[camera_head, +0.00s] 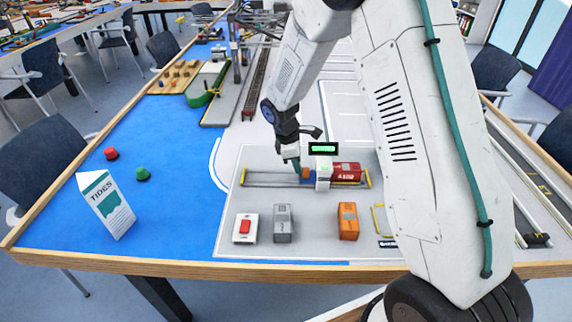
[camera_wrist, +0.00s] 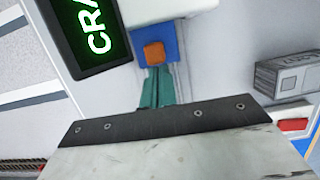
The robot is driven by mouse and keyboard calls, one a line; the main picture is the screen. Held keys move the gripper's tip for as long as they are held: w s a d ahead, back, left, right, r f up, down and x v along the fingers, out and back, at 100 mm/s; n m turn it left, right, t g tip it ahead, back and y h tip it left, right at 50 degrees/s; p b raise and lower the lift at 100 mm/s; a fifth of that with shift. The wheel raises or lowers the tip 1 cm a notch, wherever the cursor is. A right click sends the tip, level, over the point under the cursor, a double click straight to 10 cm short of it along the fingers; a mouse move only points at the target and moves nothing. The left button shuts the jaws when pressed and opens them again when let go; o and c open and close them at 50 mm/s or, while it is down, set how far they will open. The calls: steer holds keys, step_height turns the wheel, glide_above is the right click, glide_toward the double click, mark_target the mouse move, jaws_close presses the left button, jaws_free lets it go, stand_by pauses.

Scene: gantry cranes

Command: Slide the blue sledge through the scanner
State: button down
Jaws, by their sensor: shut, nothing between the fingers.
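The blue sledge (camera_head: 307,177) sits on the rail track (camera_head: 268,179), close to the left side of the white scanner arch (camera_head: 323,174). An orange block (camera_wrist: 154,53) stands on the blue sledge (camera_wrist: 139,45). A red container (camera_head: 347,172) marked with white letters sits on the track right of the arch; whether it rests on the sledge is hidden. My gripper (camera_head: 295,164) is left of the sledge, pointing down. In the wrist view its teal fingers (camera_wrist: 157,86) are together and empty, with tips at the orange block's near side; touching or not, I cannot tell.
A black display with green letters (camera_head: 323,148) stands above the arch. In front lie a red button box (camera_head: 245,227), a grey container (camera_head: 282,223) and an orange container (camera_head: 347,221). A milk-type carton (camera_head: 106,207) stands left. The blue mat between is mostly clear.

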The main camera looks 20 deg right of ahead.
steer(key=shift+s+d, duration=0.2)
steer(key=shift+d, duration=0.2)
